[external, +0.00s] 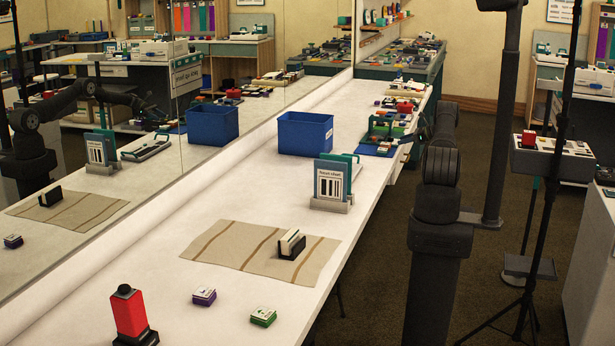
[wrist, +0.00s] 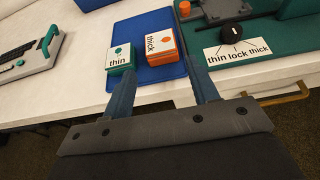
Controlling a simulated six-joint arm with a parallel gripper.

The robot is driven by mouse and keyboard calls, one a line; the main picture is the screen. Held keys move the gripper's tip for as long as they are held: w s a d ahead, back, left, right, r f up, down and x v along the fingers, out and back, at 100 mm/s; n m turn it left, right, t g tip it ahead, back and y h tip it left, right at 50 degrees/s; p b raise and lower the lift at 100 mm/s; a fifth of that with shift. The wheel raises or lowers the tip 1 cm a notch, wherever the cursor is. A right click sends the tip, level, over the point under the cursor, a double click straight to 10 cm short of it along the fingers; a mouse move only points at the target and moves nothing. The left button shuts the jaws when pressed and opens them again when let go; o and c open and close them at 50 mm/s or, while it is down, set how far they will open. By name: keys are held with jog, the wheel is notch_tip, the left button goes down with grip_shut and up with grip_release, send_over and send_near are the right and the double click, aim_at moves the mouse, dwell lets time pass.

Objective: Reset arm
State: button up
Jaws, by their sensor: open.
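My arm (external: 436,200) stands at the right of the long white table in the external view and reaches away toward its far end. Its gripper is hard to make out there. In the wrist view my gripper (wrist: 162,66) is open, with two blue fingers apart and nothing between them. Beyond the fingertips, a teal-edged block marked "thin" (wrist: 120,57) and an orange block marked "thick" (wrist: 163,45) sit side by side on a blue tray (wrist: 180,70). I cannot tell how high the fingers are above the table.
A green board with a black knob (wrist: 235,32) labelled "thin lock thick" is right of the tray. A blue bin (external: 305,133), a card stand (external: 332,184), a striped mat (external: 225,243) and a red pepper-mill-like object (external: 128,313) stand on the table. A mirror lines the left.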

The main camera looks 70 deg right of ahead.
jog(key=x, duration=0.8)
jog(key=shift+w+f, duration=0.15)
jog(key=shift+f, duration=0.05)
jog(key=r, duration=0.4)
jog(key=shift+s+r, duration=0.25)
jog(key=shift+r, duration=0.15)
jog(key=w+a+r+v, duration=0.1)
jog(key=a+r+v, duration=0.1)
jog(key=v, duration=1.1)
notch_tip(320, 180, up, 11)
jog(key=n+y, duration=0.2)
send_over(389, 144)
jog(key=w+a, duration=0.2)
jog(key=a, duration=0.4)
jog(key=w+a+n+y, duration=0.1)
jog(key=w+a+y, duration=0.1)
jog(key=w+a, duration=0.5)
jog(key=w, duration=0.6)
jog(key=shift+f+n, duration=0.2)
jog(key=shift+n, duration=0.1)
